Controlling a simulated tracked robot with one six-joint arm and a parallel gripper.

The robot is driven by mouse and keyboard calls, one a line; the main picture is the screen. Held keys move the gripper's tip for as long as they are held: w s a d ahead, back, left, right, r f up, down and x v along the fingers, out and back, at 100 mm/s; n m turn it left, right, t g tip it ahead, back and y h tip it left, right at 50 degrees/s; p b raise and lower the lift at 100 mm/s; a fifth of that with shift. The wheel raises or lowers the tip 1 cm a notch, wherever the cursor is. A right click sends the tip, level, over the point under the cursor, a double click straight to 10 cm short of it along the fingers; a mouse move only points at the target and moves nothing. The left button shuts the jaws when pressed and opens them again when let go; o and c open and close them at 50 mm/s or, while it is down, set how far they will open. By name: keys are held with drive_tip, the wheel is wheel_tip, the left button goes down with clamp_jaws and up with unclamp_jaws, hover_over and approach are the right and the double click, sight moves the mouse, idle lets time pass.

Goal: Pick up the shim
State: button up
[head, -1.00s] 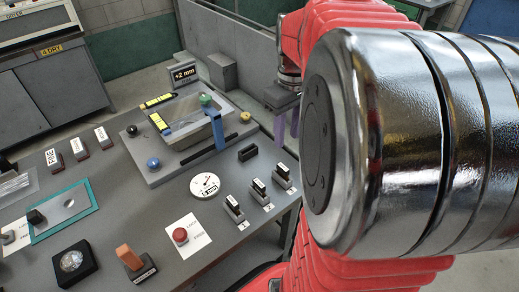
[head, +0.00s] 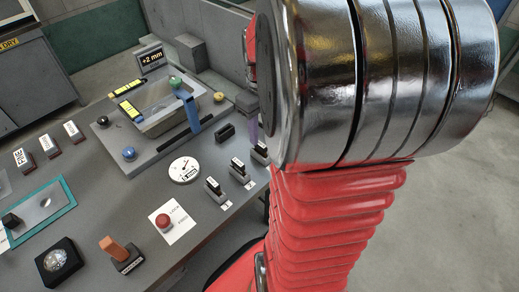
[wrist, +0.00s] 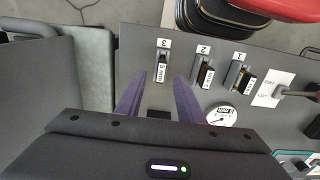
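The wrist view shows the block at 3 (wrist: 162,68), labelled 5 mm, the block at 2 (wrist: 205,74) and the block at 1 (wrist: 243,78). I cannot tell which is the task's shim. My gripper (wrist: 158,96) is open with purple fingers apart, the block at 3 beyond their tips. In the head view my arm mostly hides it.
A plain black block (head: 225,133) lies near the row; the wrist view shows it between the fingers' lines (wrist: 158,115). A dial gauge (head: 185,170), a red button (head: 163,220) and a sink-like fixture (head: 165,115) are close by. A grey wall stands behind.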

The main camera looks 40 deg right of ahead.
sight(260, 144)
wheel_tip(260, 144, down, 4)
drive_tip(key=shift+a+f, duration=0.1)
drive_tip(key=shift+f, duration=0.05)
idle(0.6)
clamp_jaws()
